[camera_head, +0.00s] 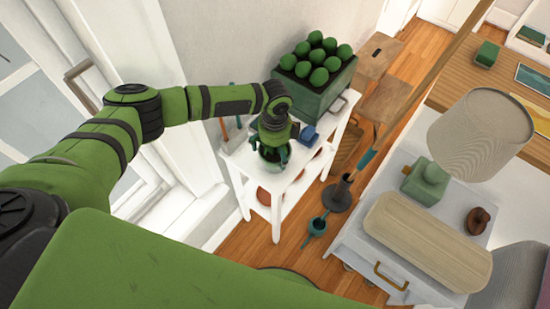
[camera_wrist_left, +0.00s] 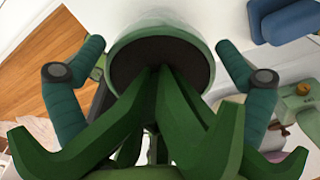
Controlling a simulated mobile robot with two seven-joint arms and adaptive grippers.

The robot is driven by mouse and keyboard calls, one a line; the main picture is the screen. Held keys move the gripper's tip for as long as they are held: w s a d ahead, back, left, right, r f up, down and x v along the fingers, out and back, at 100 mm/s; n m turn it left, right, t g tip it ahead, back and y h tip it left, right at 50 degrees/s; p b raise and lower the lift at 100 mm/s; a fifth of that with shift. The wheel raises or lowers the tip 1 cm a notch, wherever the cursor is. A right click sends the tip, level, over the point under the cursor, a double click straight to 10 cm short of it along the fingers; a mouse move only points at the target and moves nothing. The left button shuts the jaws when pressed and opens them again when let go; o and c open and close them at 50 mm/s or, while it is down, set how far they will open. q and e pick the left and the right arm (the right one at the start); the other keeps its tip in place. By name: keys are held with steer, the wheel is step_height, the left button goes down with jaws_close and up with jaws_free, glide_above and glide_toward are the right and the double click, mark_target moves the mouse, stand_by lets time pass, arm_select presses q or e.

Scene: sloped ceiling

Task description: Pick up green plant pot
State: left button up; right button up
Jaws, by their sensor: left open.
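The green plant pot (camera_wrist_left: 165,25) shows in the left wrist view as a pale green round pot with dark soil. Thick pointed green leaves (camera_wrist_left: 165,110) rise from it toward the camera. In the head view the pot (camera_head: 271,157) stands on the white table, mostly hidden under my gripper. My left gripper (camera_head: 272,150) is over the plant, pointing down and open. In the wrist view its two teal fingers (camera_wrist_left: 162,80) stand on either side of the plant, with visible gaps to the pot. My right gripper is not in view.
The white table (camera_head: 235,162) also carries a green crate (camera_head: 320,93) of round green plants behind the gripper and a blue object (camera_head: 308,135) close to its right. A white wall and window are at left. A lamp (camera_head: 482,135) stands further right.

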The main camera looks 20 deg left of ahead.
arm_select(q)
steer(key=shift+s+r, duration=0.1)
steer(key=c, duration=1.3)
steer(key=shift+c, duration=0.2)
steer(key=shift+r, duration=0.1)
